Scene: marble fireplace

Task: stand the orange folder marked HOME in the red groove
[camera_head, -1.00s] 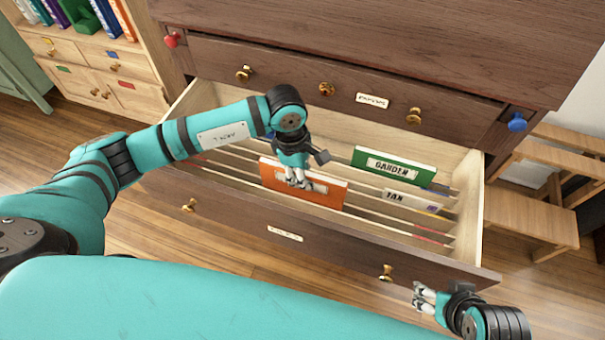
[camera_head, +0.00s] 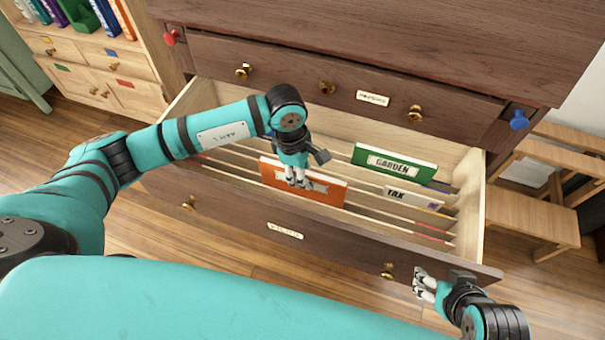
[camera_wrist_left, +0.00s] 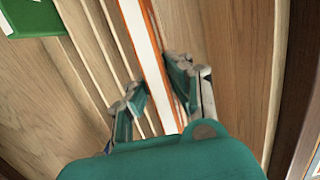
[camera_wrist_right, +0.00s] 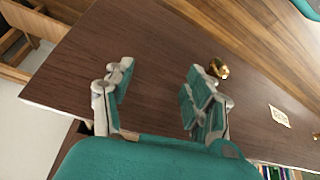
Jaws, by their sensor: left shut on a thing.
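The orange folder (camera_head: 330,194) stands upright in the open drawer, left of centre. My left gripper (camera_head: 298,183) is shut on its upper part and covers most of its label, so the word cannot be read. In the left wrist view the folder (camera_wrist_left: 150,45) runs between the two fingers. A red mark (camera_head: 432,239) at the right end of the front dividers shows the red groove. I cannot tell whether the folder's lower edge is in that groove. My right gripper (camera_head: 421,284) is open and empty at the drawer front's right end, beside a brass knob (camera_wrist_right: 219,68).
A green GARDEN folder (camera_head: 395,164) and a white TAX folder (camera_head: 412,199) stand in the drawer's right part. Thin dividers run across the drawer. The drawer front (camera_head: 235,216) rises just before the orange folder. A wooden step stool (camera_head: 530,205) stands at the right.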

